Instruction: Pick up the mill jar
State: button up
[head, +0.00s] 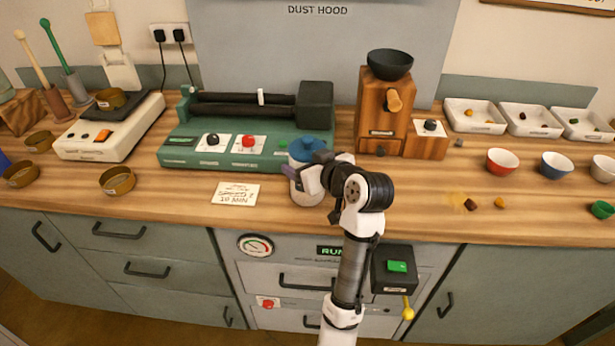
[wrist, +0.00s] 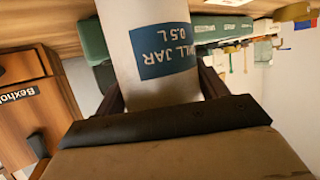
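The mill jar (head: 307,187) is a pale jar with a blue lid, standing upright at the front of the counter before the green roller machine. My gripper (head: 318,176) is at the jar's right side and hides part of it. In the wrist view the jar (wrist: 140,30) appears upside down with its blue "MILL JAR 0.5 L" label, between the two dark fingers of my gripper (wrist: 162,85). A finger lies along each side of the jar. I cannot tell whether they press on it. I see no gap under the jar.
The green roller machine (head: 240,130) stands close behind the jar. A wooden grinder (head: 371,118) with a dark bowl is to the right. A paper note (head: 236,193) lies to the left. Small bowls (head: 501,161) and white trays (head: 475,108) stand farther right.

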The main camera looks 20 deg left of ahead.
jog(key=c, duration=0.7)
jog(key=shift+r, duration=0.2)
